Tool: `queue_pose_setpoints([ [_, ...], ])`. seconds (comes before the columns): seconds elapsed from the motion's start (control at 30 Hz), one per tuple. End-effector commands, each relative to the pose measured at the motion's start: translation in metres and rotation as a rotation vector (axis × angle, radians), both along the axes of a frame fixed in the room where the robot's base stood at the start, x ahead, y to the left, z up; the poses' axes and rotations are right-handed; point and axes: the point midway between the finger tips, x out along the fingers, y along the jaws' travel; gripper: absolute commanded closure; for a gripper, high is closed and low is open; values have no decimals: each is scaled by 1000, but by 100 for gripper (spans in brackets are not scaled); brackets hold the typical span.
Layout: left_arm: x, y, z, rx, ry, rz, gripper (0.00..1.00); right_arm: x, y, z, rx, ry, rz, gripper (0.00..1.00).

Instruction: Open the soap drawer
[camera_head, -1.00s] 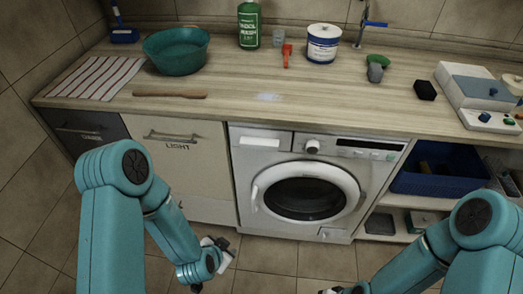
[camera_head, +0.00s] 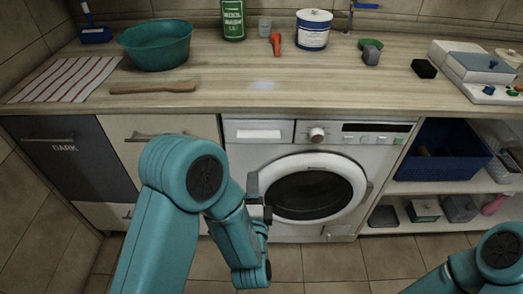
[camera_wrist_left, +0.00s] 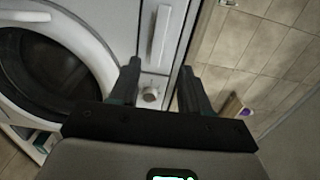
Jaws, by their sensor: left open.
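The soap drawer (camera_head: 258,132) is at the upper left of the white washing machine front, with a pale grip strip (camera_head: 258,134). It looks closed, flush with the panel. In the left wrist view the drawer's white strip (camera_wrist_left: 160,38) appears beyond the fingertips. My left gripper (camera_head: 256,190) is in front of the machine, beside the left of its round door and below the drawer. In the wrist view its two fingers (camera_wrist_left: 160,70) are apart and empty, with the dial knob (camera_wrist_left: 150,95) visible between them. My right gripper is out of view.
The round door (camera_head: 313,188) is close to the left gripper. The dial (camera_head: 317,134) sits right of the drawer. A wooden counter (camera_head: 330,98) overhangs above. A cabinet marked DARK (camera_head: 75,155) stands left, and a blue basket (camera_head: 440,160) sits on the right shelf.

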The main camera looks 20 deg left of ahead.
Motion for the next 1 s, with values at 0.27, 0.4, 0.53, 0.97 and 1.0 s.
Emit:
queue_pose_setpoints([
  [0.27,19,-5,0,-5,-12,-16,53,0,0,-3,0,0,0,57],
  [0.4,50,4,0,-4,-14,-15,53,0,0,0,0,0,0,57],
  [0.53,80,14,0,-4,-13,-17,53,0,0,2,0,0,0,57],
  [0.97,152,34,-1,-3,-10,-24,53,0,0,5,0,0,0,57],
  [1.0,154,35,-1,-2,-10,-24,53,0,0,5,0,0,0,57],
])
